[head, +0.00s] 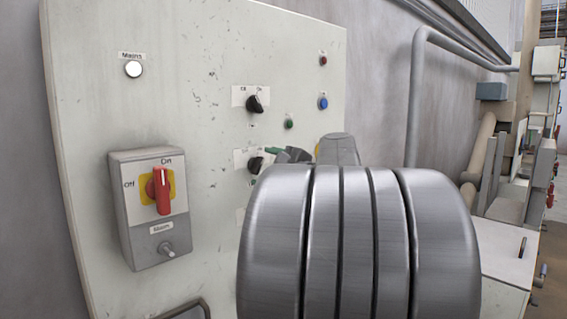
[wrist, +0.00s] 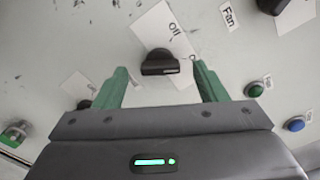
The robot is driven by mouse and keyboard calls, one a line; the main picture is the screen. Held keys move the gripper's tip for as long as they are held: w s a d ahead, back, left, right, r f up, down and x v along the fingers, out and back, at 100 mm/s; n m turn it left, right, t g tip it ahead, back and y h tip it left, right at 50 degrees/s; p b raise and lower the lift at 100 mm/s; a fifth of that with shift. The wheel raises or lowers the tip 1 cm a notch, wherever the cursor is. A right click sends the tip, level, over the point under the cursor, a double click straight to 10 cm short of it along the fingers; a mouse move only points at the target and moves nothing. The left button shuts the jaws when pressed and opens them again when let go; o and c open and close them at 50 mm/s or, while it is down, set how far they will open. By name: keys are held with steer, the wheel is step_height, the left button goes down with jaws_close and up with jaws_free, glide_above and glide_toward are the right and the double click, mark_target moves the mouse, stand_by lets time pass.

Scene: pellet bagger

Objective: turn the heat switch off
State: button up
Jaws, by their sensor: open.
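The black switch knob (wrist: 160,64) stands on a white plate with "Off" printed on it; no "Heat" label is readable. In the wrist view its bar lies crosswise, its right end toward a partly hidden mark rather than "Off". My gripper (wrist: 160,72) is open, with one green finger to each side of the knob and gaps between; whether the tips reach its depth I cannot tell. In the head view this knob (head: 256,164) is the lower of two black ones, beside a green fingertip; my arm hides much of the gripper.
The "Fan" knob (head: 255,103) sits above. A green button (head: 289,124), a blue button (head: 323,103) and a red one (head: 323,59) are to the right. The red main switch (head: 160,190) is on a grey box at left, below a white lamp (head: 133,69).

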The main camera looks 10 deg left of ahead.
mark_target(257, 165)
steer(key=shift+x, duration=1.15)
steer(key=c, duration=1)
